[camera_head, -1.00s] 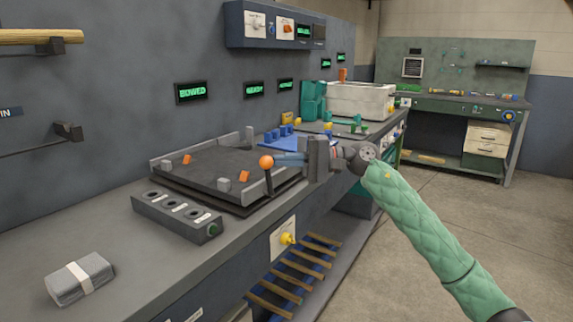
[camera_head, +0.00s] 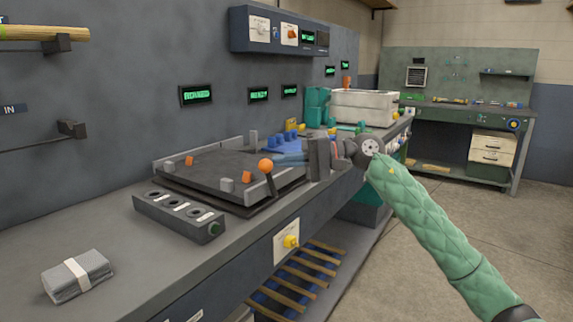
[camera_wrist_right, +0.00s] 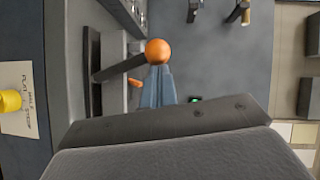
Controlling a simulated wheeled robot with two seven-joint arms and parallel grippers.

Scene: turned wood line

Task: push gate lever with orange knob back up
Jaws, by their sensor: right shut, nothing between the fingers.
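The gate lever is a dark bar (camera_head: 270,187) with an orange ball knob (camera_head: 266,166). It stands at the front right corner of the black tray-like fixture (camera_head: 215,172) and leans slightly left in the head view. My right gripper (camera_head: 279,160) is shut and empty, with its blue-grey fingertips right at the knob. In the right wrist view the knob (camera_wrist_right: 158,51) sits at the tips of the closed fingers (camera_wrist_right: 158,77), and the lever bar (camera_wrist_right: 120,66) runs left from it. Touching looks likely, but I cannot tell for sure. My left gripper is out of view.
A grey block with several round sockets (camera_head: 178,216) lies in front of the fixture. A strapped grey bundle (camera_head: 77,275) lies at the near left. A yellow knob (camera_head: 291,241) is on the bench front. Blue parts (camera_head: 275,141) and a white bin (camera_head: 362,106) stand farther back.

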